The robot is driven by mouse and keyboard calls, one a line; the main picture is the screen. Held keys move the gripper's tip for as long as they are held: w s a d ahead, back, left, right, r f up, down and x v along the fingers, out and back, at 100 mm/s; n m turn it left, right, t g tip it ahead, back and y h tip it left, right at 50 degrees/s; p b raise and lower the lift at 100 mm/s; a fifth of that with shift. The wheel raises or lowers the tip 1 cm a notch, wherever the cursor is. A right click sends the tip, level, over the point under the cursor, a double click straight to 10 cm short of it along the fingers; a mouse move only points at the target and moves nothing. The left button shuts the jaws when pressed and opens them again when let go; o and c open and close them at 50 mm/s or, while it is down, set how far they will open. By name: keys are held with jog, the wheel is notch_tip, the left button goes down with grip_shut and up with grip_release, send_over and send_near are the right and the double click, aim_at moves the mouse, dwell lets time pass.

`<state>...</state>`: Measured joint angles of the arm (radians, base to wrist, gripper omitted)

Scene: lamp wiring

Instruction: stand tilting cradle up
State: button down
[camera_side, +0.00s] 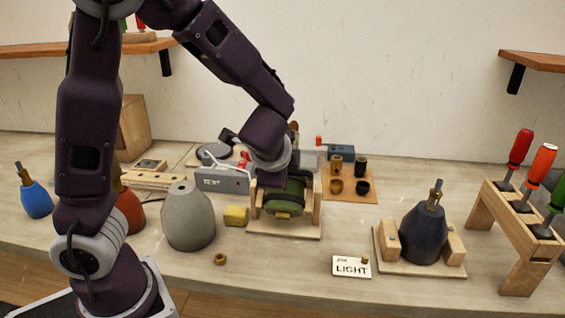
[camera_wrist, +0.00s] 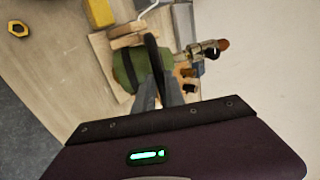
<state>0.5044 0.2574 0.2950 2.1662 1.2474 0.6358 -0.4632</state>
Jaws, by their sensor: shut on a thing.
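The tilting cradle (camera_side: 317,204) is a pale wooden frame with two side posts on a flat base, at the middle of the bench in the side view. A green lamp body (camera_side: 284,199) sits between its posts, tipped over with its round underside toward the side camera. The green body (camera_wrist: 127,68) and part of the wooden frame (camera_wrist: 104,50) also show in the wrist view. My gripper (camera_wrist: 158,78) reaches down onto the green body from above and is shut on it. The exact contact is hidden in the side view by my wrist.
A grey lamp body (camera_side: 188,218) and yellow block (camera_side: 236,215) stand left of the cradle. A grey TEST box (camera_side: 222,181) is behind. A dark blue lamp in a wooden holder (camera_side: 423,233), a LIGHT card (camera_side: 351,266) and a screwdriver rack (camera_side: 490,215) are right. The front bench is fairly clear.

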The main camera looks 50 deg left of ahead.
jog(key=shift+s+d+f+t+y, duration=0.7)
jog(key=shift+f+t+y, duration=0.25)
jog(key=shift+f, duration=0.6)
jog(key=shift+s+d+f+t+y, duration=0.7)
jog(key=shift+f+t+y, duration=0.2)
jog(key=shift+f, duration=0.65)
jog(key=shift+s+d+f+t+y, duration=0.7)
jog(key=shift+f+t+y, duration=0.25)
jog(key=shift+f, duration=0.6)
jog(key=shift+f, duration=0.15)
jog(key=c, duration=1.4)
grip_release()
send_near(281, 207)
jog(key=shift+v, duration=1.05)
